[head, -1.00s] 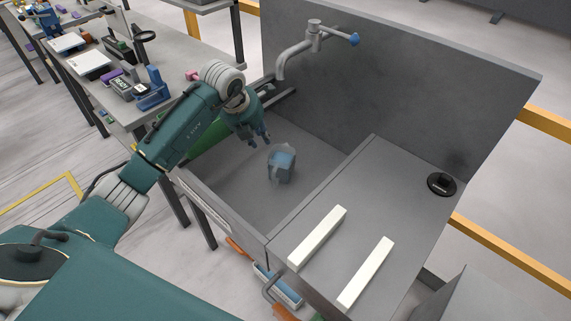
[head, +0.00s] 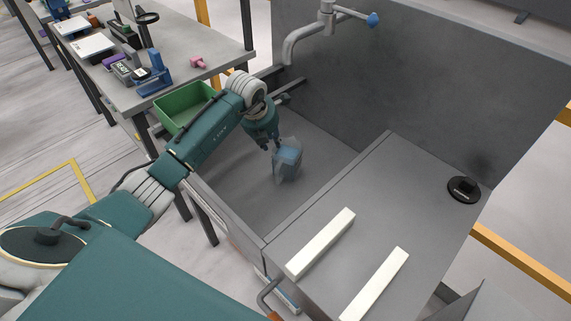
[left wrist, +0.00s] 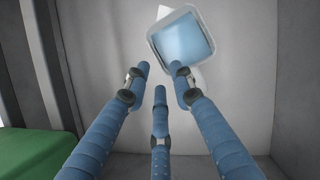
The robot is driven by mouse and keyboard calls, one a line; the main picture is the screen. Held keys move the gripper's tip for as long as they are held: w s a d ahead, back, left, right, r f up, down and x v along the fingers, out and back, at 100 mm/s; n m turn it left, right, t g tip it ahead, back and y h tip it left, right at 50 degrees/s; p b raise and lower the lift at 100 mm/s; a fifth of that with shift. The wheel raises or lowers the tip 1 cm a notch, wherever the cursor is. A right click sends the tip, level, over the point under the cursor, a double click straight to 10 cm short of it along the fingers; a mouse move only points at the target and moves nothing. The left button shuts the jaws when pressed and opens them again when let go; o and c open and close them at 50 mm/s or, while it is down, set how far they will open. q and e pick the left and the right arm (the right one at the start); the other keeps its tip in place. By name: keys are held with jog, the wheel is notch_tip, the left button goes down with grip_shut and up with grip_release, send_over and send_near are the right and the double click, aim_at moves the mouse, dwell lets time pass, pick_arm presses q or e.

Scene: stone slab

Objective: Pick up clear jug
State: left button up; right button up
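The clear jug (head: 287,160) stands in the grey sink basin, see-through with a bluish tint. In the left wrist view the jug (left wrist: 183,40) shows at the top, just beyond the fingertips, with a blue inside and a pale rim. My left gripper (head: 270,146) is just left of the jug in the head view. In the left wrist view its blue fingers (left wrist: 158,80) are spread apart with nothing between them; I cannot tell whether one touches the jug. My right gripper is not in view.
A grey tap (head: 308,38) rises over the back of the basin. Two white bars (head: 322,245) and a black round object (head: 463,190) lie on the slab to the right. A green bin (head: 188,104) is behind my left arm. The basin floor around the jug is clear.

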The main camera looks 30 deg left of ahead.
aim_at(274, 148)
pick_arm(q)
jog(key=x, duration=0.6)
jog(key=shift+r, duration=0.1)
grip_shut()
